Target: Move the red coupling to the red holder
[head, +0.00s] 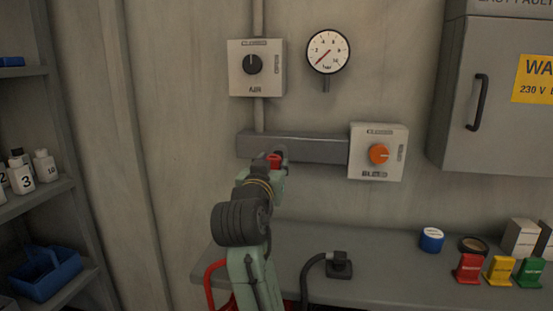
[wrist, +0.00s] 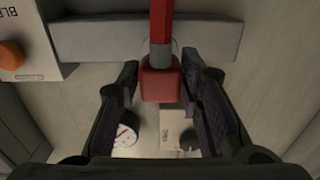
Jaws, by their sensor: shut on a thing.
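The red coupling (wrist: 160,80) sits between the two fingers of my gripper (wrist: 160,92) in the wrist view, with a red hose (wrist: 161,25) running from it. My gripper is shut on it. In the head view a small red part of the coupling (head: 274,161) shows at the end of my arm, in front of the grey wall bar (head: 320,149). I cannot tell whether it touches the bar. The red holder (head: 468,269) stands on the bench at the right, well away from my gripper.
A yellow holder (head: 499,270) and a green holder (head: 530,272) stand right of the red one. A blue-sided round container (head: 432,240) is behind, left. A black hose fitting (head: 339,265) lies on the bench (head: 395,270). The orange bleed knob (head: 379,154) is right of my gripper.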

